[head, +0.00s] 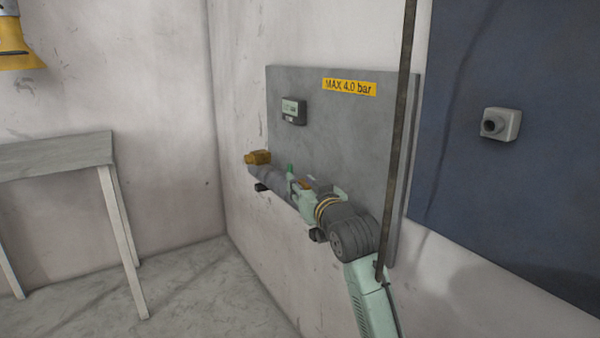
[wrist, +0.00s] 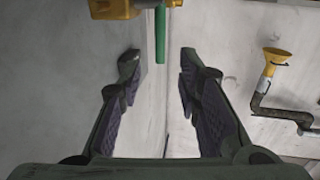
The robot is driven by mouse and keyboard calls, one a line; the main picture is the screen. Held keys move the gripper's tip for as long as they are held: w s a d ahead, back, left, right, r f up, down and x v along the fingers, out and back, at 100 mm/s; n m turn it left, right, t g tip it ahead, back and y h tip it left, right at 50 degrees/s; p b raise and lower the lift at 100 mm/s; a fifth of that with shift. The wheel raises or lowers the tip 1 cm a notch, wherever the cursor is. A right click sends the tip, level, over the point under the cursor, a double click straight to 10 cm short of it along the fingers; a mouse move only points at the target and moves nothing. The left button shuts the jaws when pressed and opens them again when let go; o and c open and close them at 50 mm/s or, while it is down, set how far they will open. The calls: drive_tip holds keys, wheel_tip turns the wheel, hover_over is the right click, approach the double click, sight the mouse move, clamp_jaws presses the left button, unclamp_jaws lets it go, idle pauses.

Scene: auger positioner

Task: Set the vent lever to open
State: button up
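A green lever (wrist: 160,38), which I take for the vent lever, hangs from yellow-brass fittings (wrist: 112,8) at the top of the wrist view. In the head view a small green tip (head: 290,168) shows above the grey pipe, just beyond my gripper (head: 297,190). In the wrist view my gripper (wrist: 160,68) is open, with dark fingers on either side. The lever's lower end shows between the fingertips in the picture, with gaps on both sides. I see no contact, and the depth between them is unclear. The head view largely hides the gripper behind my wrist.
A grey panel (head: 310,125) carries a small display (head: 293,111), a yellow "MAX 4.0 bar" label (head: 349,87) and a pipe ending in a brass fitting (head: 257,157). A dark vertical rod (head: 404,80) crosses before it. A table (head: 60,152) stands left; floor between is clear.

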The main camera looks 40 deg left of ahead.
sight(290, 170)
drive_tip(key=p+x, duration=0.1)
drive_tip(key=x, duration=0.8)
drive_tip(key=shift+c, duration=0.2)
drive_tip(key=shift+d, duration=0.1)
clamp_jaws()
idle(0.4)
